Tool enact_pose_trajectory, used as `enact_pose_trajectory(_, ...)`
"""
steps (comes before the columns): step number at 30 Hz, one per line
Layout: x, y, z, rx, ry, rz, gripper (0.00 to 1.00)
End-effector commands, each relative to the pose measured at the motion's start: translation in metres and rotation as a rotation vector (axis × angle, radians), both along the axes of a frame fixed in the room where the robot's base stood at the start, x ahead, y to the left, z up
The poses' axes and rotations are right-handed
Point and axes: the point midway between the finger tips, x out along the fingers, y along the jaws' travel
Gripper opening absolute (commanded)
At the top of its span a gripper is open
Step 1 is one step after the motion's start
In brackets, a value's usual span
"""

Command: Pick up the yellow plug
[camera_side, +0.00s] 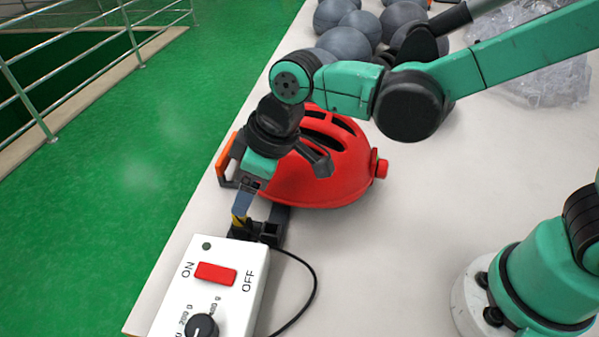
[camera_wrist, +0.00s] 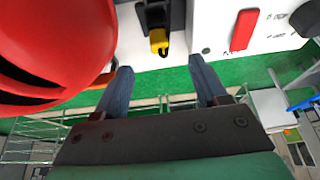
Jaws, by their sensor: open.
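The yellow plug (camera_wrist: 158,40) sits at the end of a dark holder in the wrist view, with a black part around its upper end. In the side view only a small yellow piece of the plug (camera_side: 239,220) shows, close to the fingertips. My gripper (camera_wrist: 160,65) is open, with one blue-grey finger on each side of the plug's line and nothing visible between them. In the side view my gripper (camera_side: 243,205) points down at the plug beside the black holder (camera_side: 270,228). I cannot tell whether the fingers touch the plug.
A red helmet (camera_side: 335,175) lies right beside my gripper. A white control box (camera_side: 215,285) with a red switch and a black cable stands in front. Grey balls (camera_side: 345,42) and clear plastic (camera_side: 545,80) lie farther back. The table's left edge drops to a green floor (camera_side: 140,170).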

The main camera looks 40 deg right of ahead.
Motion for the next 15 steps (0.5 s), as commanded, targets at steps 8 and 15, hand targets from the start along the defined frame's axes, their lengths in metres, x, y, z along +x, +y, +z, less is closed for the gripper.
enact_pose_trajectory(8, 0.008, 0.008, -0.028, -0.001, -0.001, 0.001, 0.66)
enact_pose_trajectory(15, 0.014, 0.014, -0.046, -0.001, -0.001, 0.001, 0.66)
